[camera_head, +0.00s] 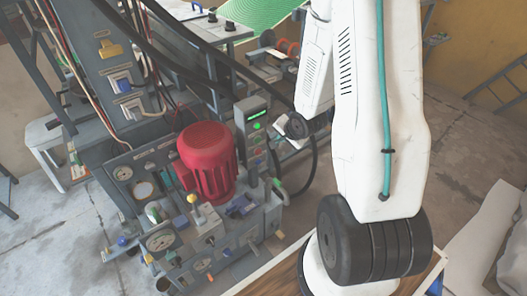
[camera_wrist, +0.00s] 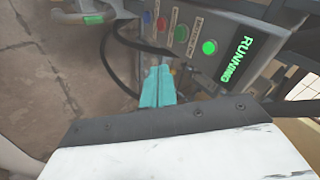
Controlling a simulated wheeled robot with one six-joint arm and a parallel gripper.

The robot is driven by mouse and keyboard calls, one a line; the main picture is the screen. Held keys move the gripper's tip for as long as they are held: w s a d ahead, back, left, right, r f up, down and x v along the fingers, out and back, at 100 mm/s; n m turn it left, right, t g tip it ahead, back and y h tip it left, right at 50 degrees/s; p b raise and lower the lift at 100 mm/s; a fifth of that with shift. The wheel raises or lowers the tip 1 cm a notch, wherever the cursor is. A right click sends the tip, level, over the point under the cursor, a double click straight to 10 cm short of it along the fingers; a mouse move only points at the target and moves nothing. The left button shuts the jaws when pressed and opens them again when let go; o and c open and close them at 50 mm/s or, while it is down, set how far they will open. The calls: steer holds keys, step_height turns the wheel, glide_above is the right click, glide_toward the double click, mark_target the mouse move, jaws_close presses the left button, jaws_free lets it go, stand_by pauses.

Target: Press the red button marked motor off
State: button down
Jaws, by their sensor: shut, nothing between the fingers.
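The grey control box (camera_wrist: 232,30) fills the upper right of the wrist view, with a lit green RUNNING display (camera_wrist: 237,62). Along its face run a lit green round light (camera_wrist: 209,47), a green button (camera_wrist: 181,33), the red button (camera_wrist: 161,23) and a blue one (camera_wrist: 147,17). Pale labels sit beside them, too small to read. My gripper (camera_wrist: 160,70), with teal fingers, is shut and empty. Its tips show just below the row of buttons, apparently apart from the red button. The control box (camera_head: 250,128) also stands at the middle of the head view; the fingers are not clear there.
A red motor (camera_head: 208,160) stands left of the box on a bench crowded with gauges and valves. Black hoses and cables run behind and beside the box. My white arm covers the right of the head view. Bare floor (camera_wrist: 40,80) shows at left in the wrist view.

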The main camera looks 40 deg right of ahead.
step_height(320, 180, down, 7)
steer(key=s+m+t+y, duration=0.1)
steer(key=m, duration=0.2)
steer(key=shift+s+f+m+t, duration=0.15)
steer(key=shift+s+m+t, duration=0.15)
steer(key=shift+t, duration=0.1)
glide_toward(259, 151)
step_height(259, 151, down, 4)
steer(key=w, duration=0.3)
steer(key=shift+w+d+f, duration=0.1)
steer(key=shift+w+f, duration=0.1)
steer(key=shift+w, duration=0.45)
